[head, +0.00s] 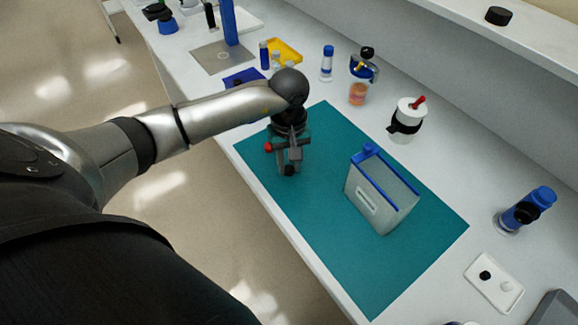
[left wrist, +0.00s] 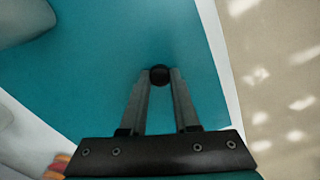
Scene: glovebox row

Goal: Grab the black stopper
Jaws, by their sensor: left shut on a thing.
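The black stopper (head: 289,171) is a small round dark piece at the fingertips of my left gripper (head: 290,166), over the left part of the teal mat (head: 345,270). In the left wrist view the black stopper (left wrist: 160,75) sits between the two tips of my left gripper (left wrist: 159,76), which is shut on it. I cannot tell whether the stopper touches the mat or is just above it. My right gripper is not in view.
A clear bin with a blue rim (head: 383,195) stands on the mat to the right. A white tray (head: 503,297) holds a small black piece and a white one. A white jar (head: 408,115) and several bottles stand behind. The mat's front part is clear.

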